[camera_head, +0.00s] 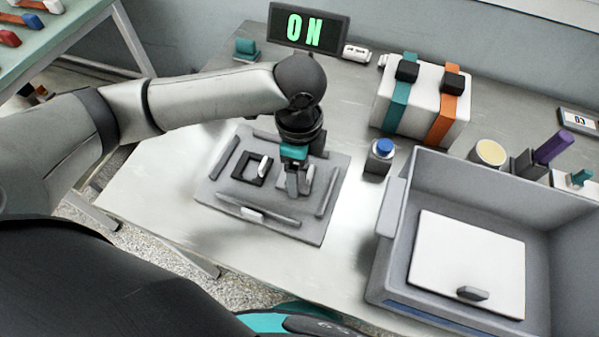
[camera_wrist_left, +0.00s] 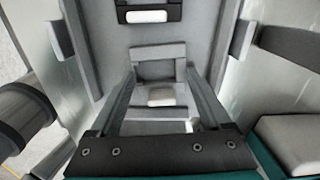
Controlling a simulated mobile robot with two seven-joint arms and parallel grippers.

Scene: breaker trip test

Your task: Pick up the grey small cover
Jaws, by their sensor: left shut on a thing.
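My left gripper (camera_head: 298,188) points down over the right half of a grey board (camera_head: 232,198) on the table. Its fingers are shut on the grey small cover (camera_head: 309,176), largely hidden behind them in the head view. In the left wrist view, the grey small cover (camera_wrist_left: 158,52) shows as a grey plate with a white block between the fingers of my left gripper (camera_wrist_left: 158,75). I cannot tell whether it is clear of the board. My right gripper is not in view.
A black square frame (camera_head: 240,176) with a white piece lies left of the gripper, among raised grey bars. A grey bin (camera_head: 395,225) holding a white panel (camera_head: 460,255) stands right. A blue button (camera_head: 384,147), strapped white box (camera_head: 423,105) and ON display (camera_head: 307,28) stand behind.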

